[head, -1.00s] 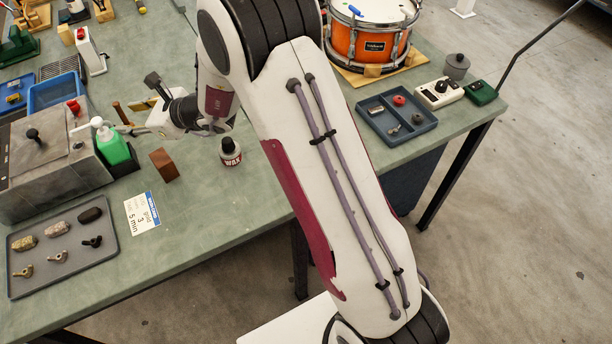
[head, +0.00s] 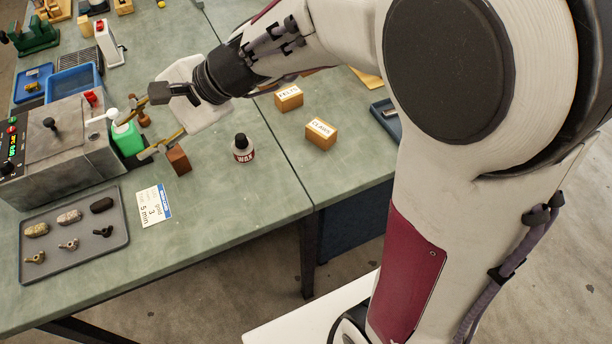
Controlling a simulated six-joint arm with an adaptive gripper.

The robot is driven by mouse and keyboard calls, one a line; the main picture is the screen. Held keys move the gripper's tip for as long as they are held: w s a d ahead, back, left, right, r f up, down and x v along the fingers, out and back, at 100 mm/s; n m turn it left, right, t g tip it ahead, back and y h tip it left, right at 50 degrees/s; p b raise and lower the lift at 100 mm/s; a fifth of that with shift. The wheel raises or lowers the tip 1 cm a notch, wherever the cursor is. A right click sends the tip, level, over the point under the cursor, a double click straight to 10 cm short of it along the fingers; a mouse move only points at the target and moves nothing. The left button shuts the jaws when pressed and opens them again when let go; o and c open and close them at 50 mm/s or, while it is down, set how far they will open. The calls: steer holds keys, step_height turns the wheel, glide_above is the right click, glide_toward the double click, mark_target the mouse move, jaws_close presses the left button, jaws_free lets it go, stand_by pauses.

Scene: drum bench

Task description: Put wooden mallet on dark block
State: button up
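The dark block (head: 179,160), a reddish-brown cube, sits on the green bench left of the wax pot. My gripper (head: 129,140) is open, pointing left. Its two fingers are spread, one tip by the green bottle and the other just left of the dark block. A small brown wooden piece (head: 141,115) shows beyond the fingers, beside the bottle; it may be part of the wooden mallet, but I cannot tell. No whole mallet can be made out. Nothing visible lies on the dark block.
The wax pot (head: 243,149) and a white card (head: 154,205) are nearby. A grey tray (head: 75,263) holds several small parts.

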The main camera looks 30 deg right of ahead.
steer(key=s+d+n+h, duration=1)
steer(key=s+d+n, duration=0.1)
steer(key=s+d, duration=1)
steer(key=shift+s+d+f+t, duration=0.3)
steer(key=shift+d+t, duration=0.1)
steer(key=shift+d, duration=0.35)
steer(key=shift+c, duration=0.9)
steer(key=shift+w, duration=0.2)
